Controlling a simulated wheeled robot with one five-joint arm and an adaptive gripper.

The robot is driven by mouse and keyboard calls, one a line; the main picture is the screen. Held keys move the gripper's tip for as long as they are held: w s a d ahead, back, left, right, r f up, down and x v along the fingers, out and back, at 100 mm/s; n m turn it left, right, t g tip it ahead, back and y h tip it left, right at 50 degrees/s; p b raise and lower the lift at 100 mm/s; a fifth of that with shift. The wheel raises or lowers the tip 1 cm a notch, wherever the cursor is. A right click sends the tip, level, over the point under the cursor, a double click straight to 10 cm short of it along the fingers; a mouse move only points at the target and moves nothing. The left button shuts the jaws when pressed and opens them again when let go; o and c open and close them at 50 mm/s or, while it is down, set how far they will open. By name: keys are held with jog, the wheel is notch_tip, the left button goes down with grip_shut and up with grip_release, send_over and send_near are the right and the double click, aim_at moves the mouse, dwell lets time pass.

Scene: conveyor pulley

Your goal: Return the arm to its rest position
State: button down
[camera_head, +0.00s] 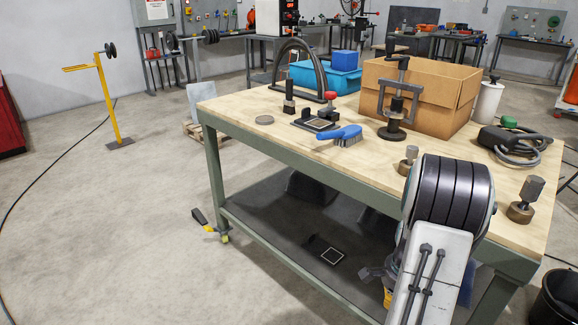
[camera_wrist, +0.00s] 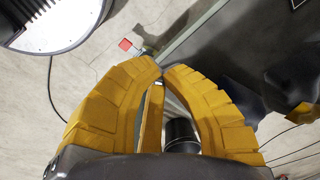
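My arm rises at the lower right of the head view, in front of the workbench (camera_head: 300,170). Its dark ribbed joint and white link cover part of the bench edge. My gripper (camera_wrist: 162,70) has yellow fingers whose tips meet or nearly meet in the wrist view, with no object held between them. A black cylinder (camera_wrist: 181,135) shows in the gap behind the tips; I cannot tell what it is. In the head view only a bit of yellow gripper (camera_head: 388,298) shows beside the arm link, below the bench top; the rest is hidden.
The bench top bears a cardboard box (camera_head: 428,95), a blue bin (camera_head: 325,78), a blue brush (camera_head: 340,135), and metal rollers (camera_head: 525,200) near my arm. A lower shelf (camera_head: 300,240) lies under it. A black bucket (camera_head: 556,300) stands lower right.

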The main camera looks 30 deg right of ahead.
jog(key=w+a+r+n+p, duration=0.25)
jog(key=a+r, duration=0.25)
jog(key=r, duration=0.3)
jog(key=w+a+r+n+p, duration=0.1)
jog(key=a+r+n+p, duration=0.35)
jog(key=r, duration=0.45)
jog(key=s+a+r+n+t+p, duration=0.1)
jog(key=s+a+r+n+p, duration=0.2)
jog(key=a+r, duration=0.3)
jog(key=s+a+r+n+t+p, duration=0.1)
jog(key=s+a+r+n+p, duration=0.2)
jog(key=a+r+n+p, duration=0.2)
jog(key=s+a+r+n+p, duration=0.3)
jog(key=a+r+n+p, duration=0.2)
jog(key=a+r, duration=0.3)
notch_tip(320, 180, up, 3)
jog(key=shift+s+a+r+t+y, duration=0.15)
jog(key=shift+s+r+t+y, duration=0.05)
jog(key=shift+s+t+y, duration=0.2)
